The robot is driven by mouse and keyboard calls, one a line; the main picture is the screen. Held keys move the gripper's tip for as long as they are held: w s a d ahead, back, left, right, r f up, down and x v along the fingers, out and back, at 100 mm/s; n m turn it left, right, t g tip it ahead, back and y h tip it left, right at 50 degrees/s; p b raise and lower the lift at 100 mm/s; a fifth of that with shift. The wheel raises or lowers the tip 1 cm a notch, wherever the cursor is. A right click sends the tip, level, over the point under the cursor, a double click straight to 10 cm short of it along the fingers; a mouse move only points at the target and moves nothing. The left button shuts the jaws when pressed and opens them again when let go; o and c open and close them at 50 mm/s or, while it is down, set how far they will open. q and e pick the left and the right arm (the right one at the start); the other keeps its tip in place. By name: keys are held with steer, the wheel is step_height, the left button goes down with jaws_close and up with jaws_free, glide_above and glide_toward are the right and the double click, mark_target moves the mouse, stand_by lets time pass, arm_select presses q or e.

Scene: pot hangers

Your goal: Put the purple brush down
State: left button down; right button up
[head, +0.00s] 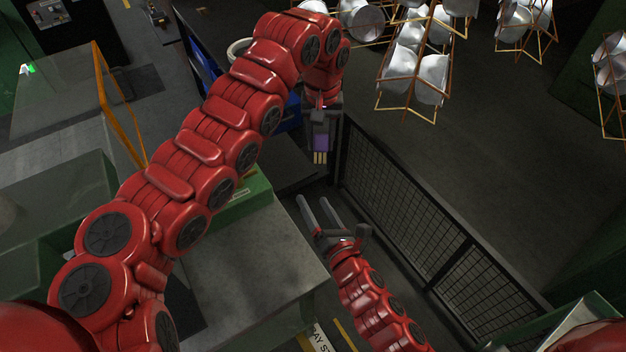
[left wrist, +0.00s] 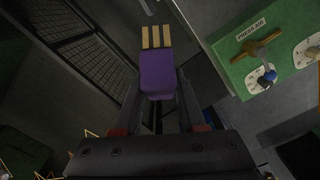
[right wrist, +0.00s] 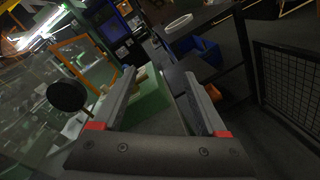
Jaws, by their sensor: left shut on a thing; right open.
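The purple brush (head: 321,143) with pale tan bristles is held in my left gripper (head: 321,128), high in the middle of the head view, bristles pointing down. In the left wrist view the brush (left wrist: 158,75) sits between the two fingers of the left gripper (left wrist: 160,100), bristles pointing away from the gripper. My right gripper (head: 318,208) is open and empty, lower in the head view, beside the grey table's right edge. It also shows open in the right wrist view (right wrist: 160,85).
A grey-topped table (head: 245,265) has a green press box (head: 245,195) at its far end. The left wrist view shows a green press panel (left wrist: 262,60) with knobs. A black mesh fence (head: 410,210) stands to the right. Pots in orange hanging frames (head: 415,75) are at the upper right.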

steer(key=s+a+r+n+t+h, duration=0.1)
steer(key=s+a+r+n+h, duration=0.15)
steer(key=a+r, duration=0.25)
steer(key=m+t+h, duration=0.1)
steer(key=h, duration=0.6)
glide_toward(316, 158)
steer(key=shift+y, duration=0.35)
steer(key=w, duration=0.6)
steer(key=w+d, duration=0.1)
steer(key=w, duration=0.3)
steer(key=shift+f, duration=0.1)
